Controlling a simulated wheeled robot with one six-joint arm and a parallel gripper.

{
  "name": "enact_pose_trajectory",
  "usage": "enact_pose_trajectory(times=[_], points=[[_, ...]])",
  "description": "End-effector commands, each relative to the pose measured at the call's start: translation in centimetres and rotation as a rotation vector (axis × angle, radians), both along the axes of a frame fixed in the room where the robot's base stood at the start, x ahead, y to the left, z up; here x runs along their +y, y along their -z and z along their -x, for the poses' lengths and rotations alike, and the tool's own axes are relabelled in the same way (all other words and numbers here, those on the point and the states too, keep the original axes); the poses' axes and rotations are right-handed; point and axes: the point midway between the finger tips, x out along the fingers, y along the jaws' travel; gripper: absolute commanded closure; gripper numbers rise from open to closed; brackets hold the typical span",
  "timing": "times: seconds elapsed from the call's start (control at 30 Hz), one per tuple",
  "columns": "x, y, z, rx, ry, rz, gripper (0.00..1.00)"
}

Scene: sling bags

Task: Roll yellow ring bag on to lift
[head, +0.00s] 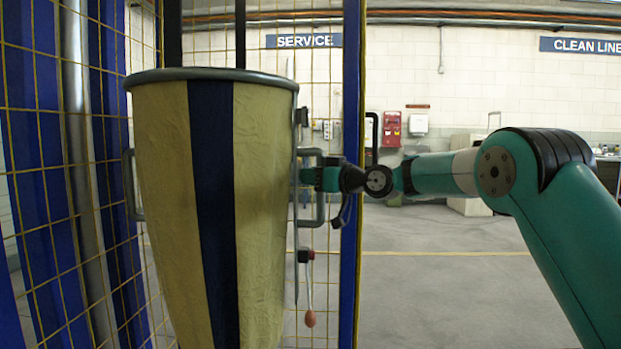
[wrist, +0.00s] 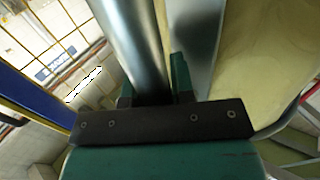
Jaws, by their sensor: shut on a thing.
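A tall yellow bag (head: 160,200) with a dark blue stripe hangs open from a grey ring (head: 210,74) at its top. Its sides taper downward and its bottom is out of view. Grey loop handles stand out at its left (head: 130,185) and right (head: 319,200). My gripper (head: 306,176) is at the right handle, beside the bag. In the wrist view a round grey bar (wrist: 138,45) passes between the green fingers, which are shut on it. The bag's yellow cloth (wrist: 265,60) is close to the right there. A mesh-sided blue frame surrounds the bag; I cannot tell whether this is the lift.
Yellow mesh (head: 105,200) and blue uprights (head: 40,150) close the left side. A lever with an orange knob (head: 309,318) hangs below my gripper. The floor to the right (head: 450,290) is clear.

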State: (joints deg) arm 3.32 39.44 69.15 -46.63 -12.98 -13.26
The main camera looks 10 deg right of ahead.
Motion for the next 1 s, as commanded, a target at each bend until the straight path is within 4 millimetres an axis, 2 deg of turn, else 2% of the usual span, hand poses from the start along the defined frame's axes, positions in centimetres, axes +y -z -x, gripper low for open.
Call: enact_pose_trajectory(times=[0.03, 0.3, 0.33, 0.43, 1.0], points=[[-1.04, -0.13, -0.5, -0.006, 0.028, 0.001, 1.0], [-1.45, -0.18, -0.57, -0.009, 0.034, -0.001, 1.0], [-1.44, -0.19, -0.58, -0.009, 0.034, -0.001, 0.75], [-1.37, -0.15, -0.58, -0.008, 0.033, 0.0, 0.52], [-0.45, 0.05, -0.39, -0.002, 0.018, 0.002, 0.52]])
